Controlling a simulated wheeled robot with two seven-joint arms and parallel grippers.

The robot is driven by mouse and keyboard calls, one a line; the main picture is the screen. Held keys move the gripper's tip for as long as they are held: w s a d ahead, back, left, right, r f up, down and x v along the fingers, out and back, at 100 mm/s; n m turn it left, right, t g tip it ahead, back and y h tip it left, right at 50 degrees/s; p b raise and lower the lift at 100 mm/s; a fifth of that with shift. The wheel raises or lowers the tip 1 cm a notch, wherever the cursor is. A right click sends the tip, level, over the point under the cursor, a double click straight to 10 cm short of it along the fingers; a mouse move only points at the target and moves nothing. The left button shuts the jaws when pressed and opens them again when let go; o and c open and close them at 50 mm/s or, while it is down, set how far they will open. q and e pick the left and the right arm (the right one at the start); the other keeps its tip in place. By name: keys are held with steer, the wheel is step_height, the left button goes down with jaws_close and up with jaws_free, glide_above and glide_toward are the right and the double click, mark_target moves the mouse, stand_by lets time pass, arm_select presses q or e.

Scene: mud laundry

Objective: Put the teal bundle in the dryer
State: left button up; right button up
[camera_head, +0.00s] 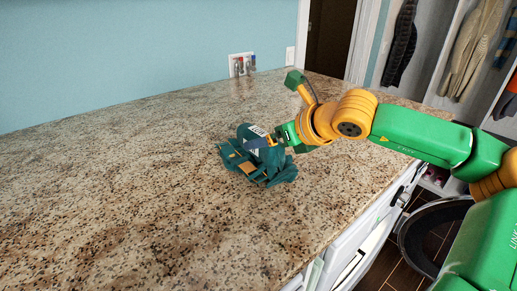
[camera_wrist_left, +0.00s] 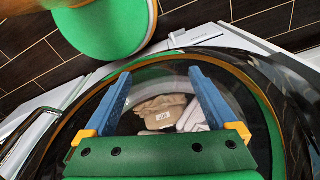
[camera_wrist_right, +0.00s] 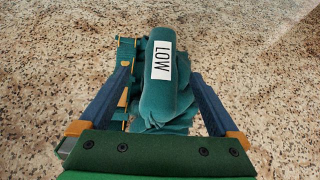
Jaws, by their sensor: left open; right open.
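The teal bundle (camera_head: 284,174) lies on the speckled stone counter in the head view. In the right wrist view the bundle (camera_wrist_right: 158,105) is a rolled teal cloth with a white "LOW" label, over looser teal folds. My right gripper (camera_head: 264,141) is over the bundle. Its open fingers (camera_wrist_right: 161,76) stand on either side of the roll, and I cannot tell whether they touch it. My left gripper (camera_wrist_left: 160,76) shows only in its wrist view, open and empty, in front of a round dark-rimmed glass door (camera_wrist_left: 245,68). The dryer cannot be told for certain from the other machine parts.
Under the counter's (camera_head: 110,200) right edge are white machine fronts (camera_head: 350,250) and an open round door (camera_head: 405,235). Beige cloth (camera_wrist_left: 162,108) shows beyond the glass. A wall outlet (camera_head: 241,65) is behind the counter. Coats (camera_head: 470,50) hang at right. The counter's left is clear.

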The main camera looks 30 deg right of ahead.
steer(key=p+x, duration=0.1)
steer(key=x, duration=0.3)
steer(key=shift+w+f, duration=0.25)
steer(key=shift+w, duration=0.05)
steer(key=shift+s, duration=0.1)
steer(key=shift+s+r, duration=0.1)
steer(key=shift+c, duration=1.1)
jaws_close()
